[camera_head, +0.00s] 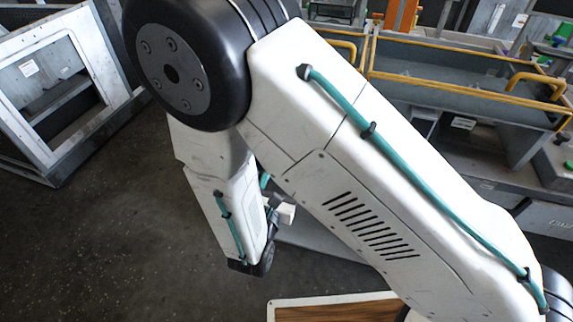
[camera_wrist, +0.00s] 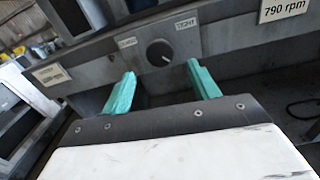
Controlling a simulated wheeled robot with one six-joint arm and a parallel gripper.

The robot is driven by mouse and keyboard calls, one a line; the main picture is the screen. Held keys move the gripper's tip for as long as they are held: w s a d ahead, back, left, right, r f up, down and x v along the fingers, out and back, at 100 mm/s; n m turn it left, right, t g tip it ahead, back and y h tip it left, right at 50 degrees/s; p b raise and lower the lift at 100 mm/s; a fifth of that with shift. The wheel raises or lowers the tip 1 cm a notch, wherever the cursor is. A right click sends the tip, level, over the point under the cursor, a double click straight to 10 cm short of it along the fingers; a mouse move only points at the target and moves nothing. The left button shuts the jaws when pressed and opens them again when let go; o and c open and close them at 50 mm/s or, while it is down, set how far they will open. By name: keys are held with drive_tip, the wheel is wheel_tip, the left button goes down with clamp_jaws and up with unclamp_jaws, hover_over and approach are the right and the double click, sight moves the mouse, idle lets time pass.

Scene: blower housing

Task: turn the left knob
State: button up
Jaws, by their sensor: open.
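A round dark knob (camera_wrist: 159,52) with a pale pointer mark sits on a grey plate (camera_wrist: 184,42) in the wrist view. The plate has a small label on each side of the knob; the right one seems to read "TIGHT". It is the only knob I can make out, and I cannot tell if it is the left one. My gripper (camera_wrist: 161,67) is open, its two teal fingers spread to the left and right below the knob. They appear apart from it. In the head view my arm hides the knob and the fingertips are not clear.
A label reading "790 rpm" (camera_wrist: 286,8) is at the upper right and another label (camera_wrist: 52,73) at the left. A dark recess lies below the panel. The head view shows a grey bench with yellow rails (camera_head: 455,85), a white frame (camera_head: 30,150) and a wood-topped surface (camera_head: 335,312).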

drive_tip(key=shift+x, duration=2.7)
drive_tip(key=c, duration=1)
